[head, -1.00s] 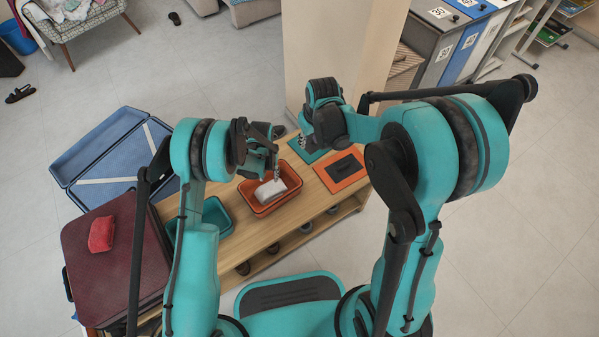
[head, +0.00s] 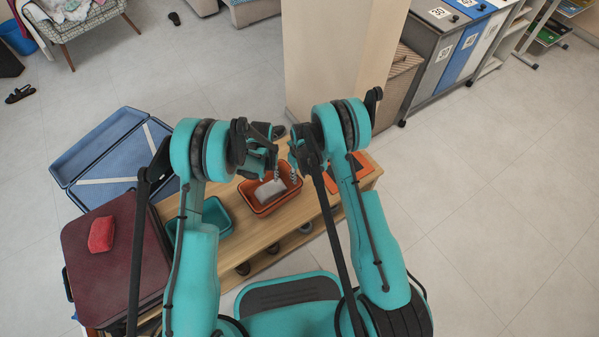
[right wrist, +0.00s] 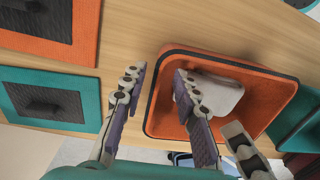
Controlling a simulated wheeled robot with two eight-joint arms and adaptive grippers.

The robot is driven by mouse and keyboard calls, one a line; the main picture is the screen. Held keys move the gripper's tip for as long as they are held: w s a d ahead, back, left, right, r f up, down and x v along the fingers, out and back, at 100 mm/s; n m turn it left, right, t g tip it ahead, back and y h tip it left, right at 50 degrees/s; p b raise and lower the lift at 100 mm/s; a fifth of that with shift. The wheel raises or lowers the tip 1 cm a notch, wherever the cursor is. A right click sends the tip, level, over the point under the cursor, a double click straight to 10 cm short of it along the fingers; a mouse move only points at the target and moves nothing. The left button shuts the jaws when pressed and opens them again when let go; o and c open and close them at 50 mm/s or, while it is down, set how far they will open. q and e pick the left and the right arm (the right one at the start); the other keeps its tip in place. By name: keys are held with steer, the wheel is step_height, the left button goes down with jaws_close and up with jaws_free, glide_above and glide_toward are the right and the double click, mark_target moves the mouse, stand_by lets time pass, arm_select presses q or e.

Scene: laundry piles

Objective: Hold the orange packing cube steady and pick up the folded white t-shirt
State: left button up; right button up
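The orange packing cube (head: 272,208) stands open on the wooden bench; it also shows in the right wrist view (right wrist: 165,121). The folded white t-shirt (head: 268,193) lies inside it, and shows in the right wrist view (right wrist: 222,92). My left gripper (head: 275,176) is at the cube's rim beside the shirt; its fingers are too small to tell whether they are closed on the rim. My right gripper (right wrist: 158,75) is open and empty, one finger outside the cube's rim and one over its inside by the shirt. It shows above the cube's right side in the head view (head: 294,168).
A teal packing cube (head: 203,217) stands left of the orange one. Orange (right wrist: 90,50) and teal (right wrist: 80,82) flat panels with dark patches lie on the bench. A pillar (head: 335,60) stands behind.

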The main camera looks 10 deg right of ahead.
mark_target(299, 183)
step_height(299, 183, down, 6)
steer(key=shift+a, duration=0.15)
steer(key=shift+c, duration=0.4)
